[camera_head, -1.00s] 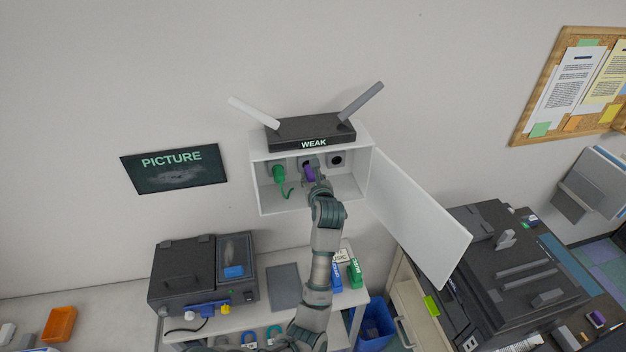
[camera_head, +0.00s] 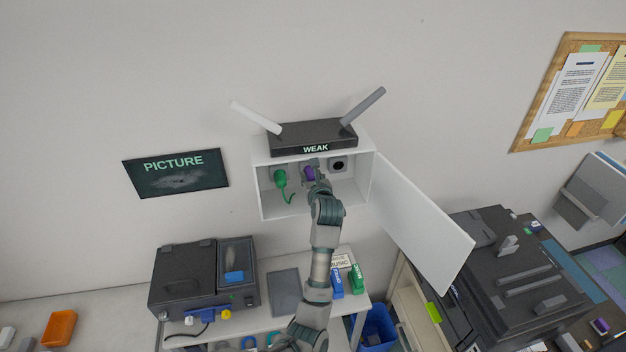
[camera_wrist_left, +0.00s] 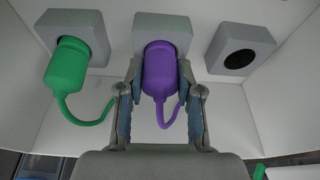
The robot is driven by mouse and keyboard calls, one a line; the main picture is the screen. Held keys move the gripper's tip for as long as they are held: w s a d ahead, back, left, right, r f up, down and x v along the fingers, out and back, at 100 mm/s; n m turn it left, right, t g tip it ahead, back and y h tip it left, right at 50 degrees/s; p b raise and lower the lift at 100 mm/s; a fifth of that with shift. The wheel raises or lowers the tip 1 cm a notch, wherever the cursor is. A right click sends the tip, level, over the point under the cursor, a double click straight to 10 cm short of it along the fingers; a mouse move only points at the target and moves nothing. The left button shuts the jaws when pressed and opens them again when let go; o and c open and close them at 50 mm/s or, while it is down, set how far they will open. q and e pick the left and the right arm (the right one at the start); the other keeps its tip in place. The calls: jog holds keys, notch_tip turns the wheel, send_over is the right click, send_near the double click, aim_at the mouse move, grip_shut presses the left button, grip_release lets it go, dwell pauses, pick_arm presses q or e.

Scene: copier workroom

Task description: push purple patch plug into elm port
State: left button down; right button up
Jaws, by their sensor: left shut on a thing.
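The purple patch plug (camera_wrist_left: 161,75) is held between the fingers of my left gripper (camera_wrist_left: 161,92) inside the white wall cabinet (camera_head: 345,192). Its far end meets the middle grey port block (camera_wrist_left: 147,28) in the left wrist view; the block's hole is hidden, so how deep the plug sits cannot be told. In the head view the plug (camera_head: 309,174) is partly covered by my left gripper (camera_head: 312,172). No elm label can be read on the ports. My right gripper is not in view.
A green plug (camera_wrist_left: 75,72) sits at the left port block, its cord curling down. The right port block (camera_wrist_left: 238,42) has an empty dark hole. A router (camera_head: 300,135) stands on the cabinet. The cabinet door (camera_head: 425,215) is open to the right.

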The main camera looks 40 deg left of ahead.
pick_arm(q)
jog(key=shift+w+a, duration=0.1)
jog(key=c, duration=0.7)
grip_release()
jog(key=v, duration=1.2)
jog(key=shift+d, duration=0.25)
jog(key=shift+w, duration=0.1)
